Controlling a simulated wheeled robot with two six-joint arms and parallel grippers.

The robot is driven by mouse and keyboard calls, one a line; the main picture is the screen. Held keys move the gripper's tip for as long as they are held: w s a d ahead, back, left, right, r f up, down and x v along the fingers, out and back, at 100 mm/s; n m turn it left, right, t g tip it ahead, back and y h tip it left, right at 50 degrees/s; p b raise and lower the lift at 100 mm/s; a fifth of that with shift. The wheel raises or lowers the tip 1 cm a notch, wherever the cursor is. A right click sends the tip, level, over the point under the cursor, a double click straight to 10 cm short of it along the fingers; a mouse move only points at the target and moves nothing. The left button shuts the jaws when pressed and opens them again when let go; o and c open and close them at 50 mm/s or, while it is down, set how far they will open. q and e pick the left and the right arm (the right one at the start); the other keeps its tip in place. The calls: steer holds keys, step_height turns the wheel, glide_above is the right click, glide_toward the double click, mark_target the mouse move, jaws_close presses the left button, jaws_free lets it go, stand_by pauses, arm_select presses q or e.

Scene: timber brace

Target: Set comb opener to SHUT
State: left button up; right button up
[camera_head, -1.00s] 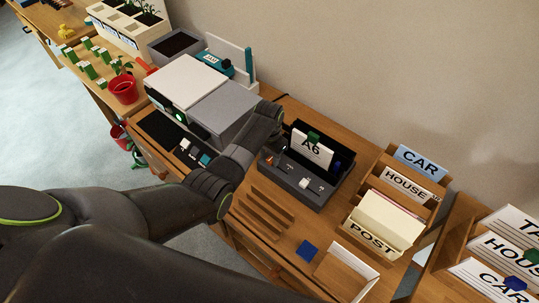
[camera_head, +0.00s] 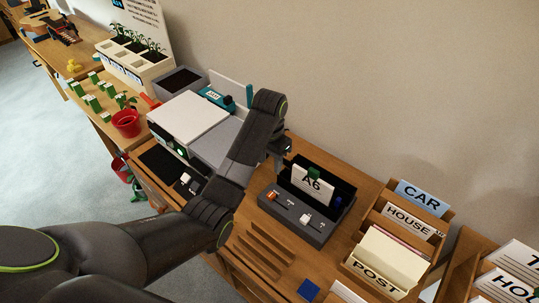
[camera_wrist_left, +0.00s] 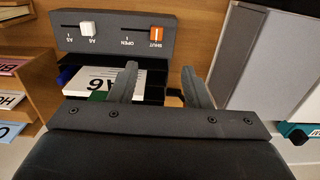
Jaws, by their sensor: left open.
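The comb opener (camera_head: 300,222) is a dark grey box with a black back part, and a white A6 card (camera_head: 311,185) with a green clip stands in it. Its control face shows in the left wrist view (camera_wrist_left: 75,43). There an orange slider knob (camera_wrist_left: 156,34) sits at the SHUT end of its slot, with OPEN at the other end. A white slider knob (camera_wrist_left: 87,28) sits on a second slot marked A5 and A6. My left gripper (camera_head: 281,150) is open and empty, raised above the back left of the opener; its fingers also show in the left wrist view (camera_wrist_left: 160,82). My right gripper is not seen.
A white and grey machine (camera_head: 188,118) stands left of the opener, behind my left arm. A wooden sorter with CAR, HOUSE and POST cards (camera_head: 385,258) stands to the right. A blue block (camera_head: 308,290) and a slatted wooden rack (camera_head: 262,250) are at the front.

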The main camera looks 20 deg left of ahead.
arm_select(q)
step_height(320, 180, up, 2)
steer(key=shift+r+p, duration=0.2)
steer(key=shift+p, duration=0.25)
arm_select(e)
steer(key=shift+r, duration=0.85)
